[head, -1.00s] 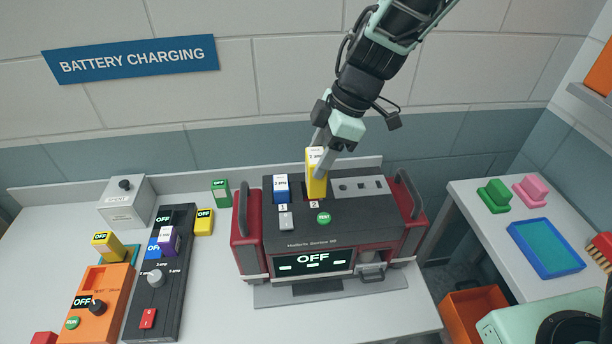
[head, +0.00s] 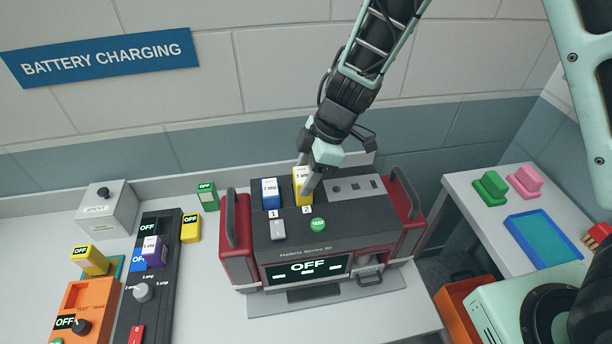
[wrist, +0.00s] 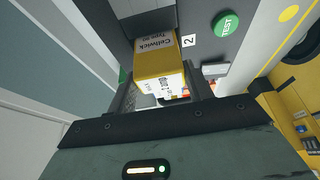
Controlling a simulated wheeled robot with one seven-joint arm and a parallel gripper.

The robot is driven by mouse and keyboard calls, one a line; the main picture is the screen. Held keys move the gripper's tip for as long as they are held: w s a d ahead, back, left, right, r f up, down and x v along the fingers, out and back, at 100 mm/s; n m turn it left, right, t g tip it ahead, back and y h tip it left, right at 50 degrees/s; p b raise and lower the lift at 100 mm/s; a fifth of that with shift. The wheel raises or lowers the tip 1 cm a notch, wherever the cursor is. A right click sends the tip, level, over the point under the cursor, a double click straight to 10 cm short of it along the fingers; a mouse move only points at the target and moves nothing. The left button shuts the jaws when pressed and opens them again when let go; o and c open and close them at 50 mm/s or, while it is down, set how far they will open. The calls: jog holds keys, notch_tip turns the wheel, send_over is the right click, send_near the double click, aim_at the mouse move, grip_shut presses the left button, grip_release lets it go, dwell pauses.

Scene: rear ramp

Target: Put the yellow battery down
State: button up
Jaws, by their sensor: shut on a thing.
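The yellow battery (head: 301,191) stands upright at position 2 on top of the dark red-sided tester (head: 252,235), beside a blue battery (head: 271,194) at position 1. Its lower end appears to be inside the slot; how deep I cannot tell. My gripper (head: 307,180) comes from above and is shut on its upper part. In the wrist view the yellow battery (wrist: 160,68) shows its printed label between my fingers, with the "2" mark and the green TEST button (wrist: 227,22) beside it.
The tester's display (head: 307,267) reads OFF. Left are a black charger strip (head: 128,318) holding batteries, an orange unit (head: 88,296), a loose yellow battery (head: 190,228) and a green one (head: 207,196). A side table with a blue tray (head: 545,238) stands right.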

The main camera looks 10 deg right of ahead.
jog(key=shift+f, duration=0.5)
jog(key=shift+f, duration=0.5)
jog(key=shift+f, duration=0.15)
jog(key=o, duration=1.2)
